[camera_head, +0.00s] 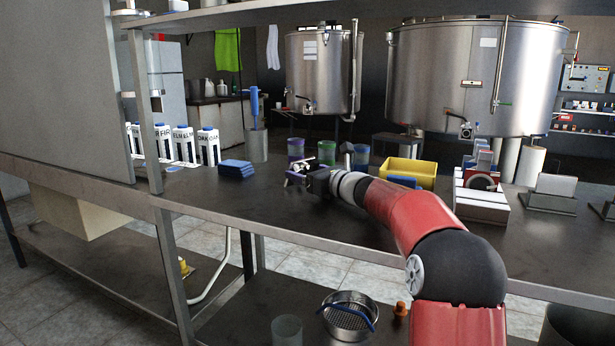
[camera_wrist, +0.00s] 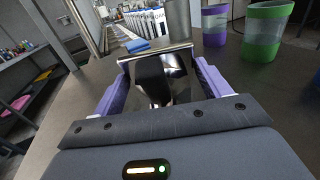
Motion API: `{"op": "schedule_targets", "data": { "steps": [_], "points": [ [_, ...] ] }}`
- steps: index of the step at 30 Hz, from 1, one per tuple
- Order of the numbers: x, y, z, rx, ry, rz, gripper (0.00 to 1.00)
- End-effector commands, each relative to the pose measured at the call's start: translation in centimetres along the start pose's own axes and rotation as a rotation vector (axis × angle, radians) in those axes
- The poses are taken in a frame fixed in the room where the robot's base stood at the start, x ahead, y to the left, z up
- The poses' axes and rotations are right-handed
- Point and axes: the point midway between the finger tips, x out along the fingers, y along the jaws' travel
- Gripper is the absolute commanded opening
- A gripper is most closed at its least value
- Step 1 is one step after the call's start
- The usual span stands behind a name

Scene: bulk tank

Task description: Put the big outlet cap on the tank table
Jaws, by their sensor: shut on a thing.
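My gripper (camera_head: 299,176) reaches over the dark worktop, its purple fingers standing apart with a thing between them. In the wrist view, my gripper (camera_wrist: 160,78) is shut on a shiny, chrome-like metal piece with dark reflections, which I take for the big outlet cap (camera_wrist: 178,62). The cap is small and partly hidden by the gripper in the head view. The dark worktop (camera_head: 300,222) lies under and around the gripper. Two steel tanks stand behind it, a smaller tank (camera_head: 318,75) and a larger tank (camera_head: 470,75). Which surface is the tank table I cannot tell for certain.
A blue stack of cloths or sponges (camera_head: 237,169) and several white cartons (camera_head: 184,145) stand left of the gripper. A steel beaker (camera_head: 257,146), a purple-banded beaker (camera_head: 295,150) and a yellow bin (camera_head: 408,170) stand behind it. A sieve (camera_head: 347,318) is on the lower shelf.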

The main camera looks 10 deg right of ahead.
Motion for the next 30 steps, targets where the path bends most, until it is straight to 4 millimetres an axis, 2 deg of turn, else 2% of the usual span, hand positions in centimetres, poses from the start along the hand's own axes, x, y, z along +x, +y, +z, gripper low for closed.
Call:
{"op": "schedule_targets", "data": {
  "steps": [8, 9, 13, 23, 26, 30],
  "points": [
    [0.0, 0.0, 0.0, -0.001, -0.002, 0.001, 0.37],
    [0.0, 0.0, -0.1, -0.001, 0.000, 0.001, 0.80],
    [0.0, 0.0, -0.1, 0.000, 0.000, 0.001, 0.97],
    [-0.1, 0.0, 0.1, -0.001, 0.000, 0.000, 0.98],
    [-1.2, 0.0, 0.0, -0.001, 0.001, 0.000, 0.98],
    [-3.7, -0.1, -0.1, -0.002, 0.001, -0.001, 0.98]
  ]
}}
